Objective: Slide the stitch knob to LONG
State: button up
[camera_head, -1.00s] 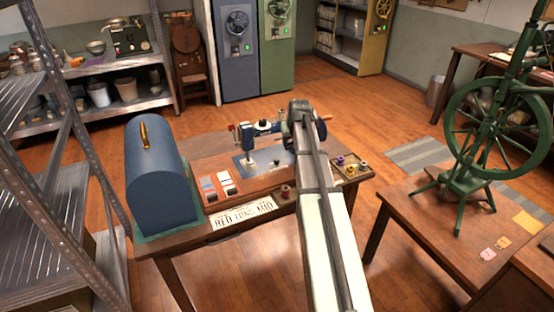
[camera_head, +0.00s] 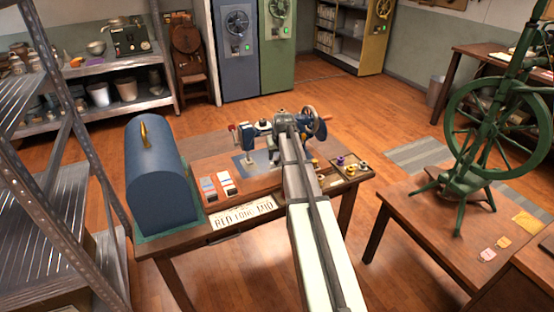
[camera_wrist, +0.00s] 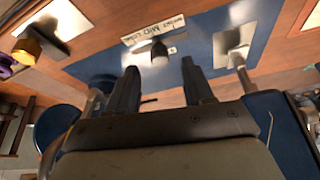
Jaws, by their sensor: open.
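The stitch knob (camera_wrist: 160,53) is a small dark peg with a pale plate beside it, seen in the wrist view. A white label strip (camera_wrist: 150,31) behind it reads MID; its other words are too small to tell. My gripper (camera_wrist: 160,65) is open, its two dark fingers on either side of the knob's line, with the knob near the tips. I cannot tell whether they touch it. The blue sewing machine (camera_head: 262,128) stands on the table in the head view. My arm hides the knob and my fingertips there.
A blue domed cover (camera_head: 160,180) stands at the table's left. A tray with spools (camera_head: 352,180) sits at the right, and the handwheel (camera_head: 312,122) is close to my arm.

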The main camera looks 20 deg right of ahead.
aim_at(277, 160)
jog(key=shift+x, duration=1.9)
jog(key=shift+c, duration=0.5)
grip_shut()
